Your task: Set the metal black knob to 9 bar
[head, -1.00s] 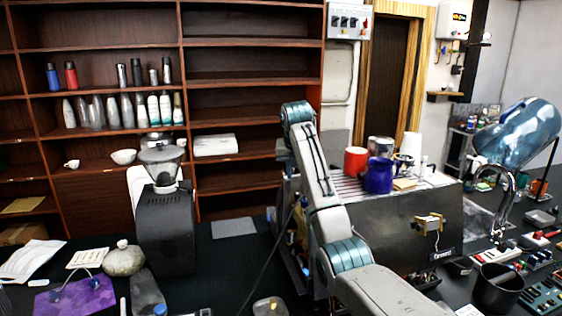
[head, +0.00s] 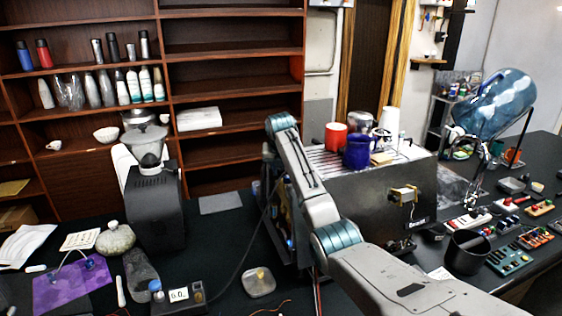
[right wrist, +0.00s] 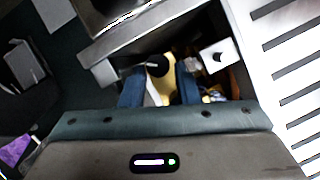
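The brewer (head: 375,195) is a steel box with cups on top, and its left side is open. In the right wrist view a round black knob (right wrist: 158,65) shows inside, in front of a yellowish part. My right gripper (right wrist: 160,88) has two blue fingers, spread apart, one on each side of the line to the knob. I cannot tell whether they touch it. No scale or pressure mark is readable. In the head view my right arm reaches down at the brewer's open left side, and its gripper is mostly hidden there. My left gripper is not in view.
A red cup (head: 336,135) and a blue mug (head: 358,152) stand on the brewer. A black grinder (head: 155,210) stands to its left. A black pitcher (head: 467,252) stands at right.

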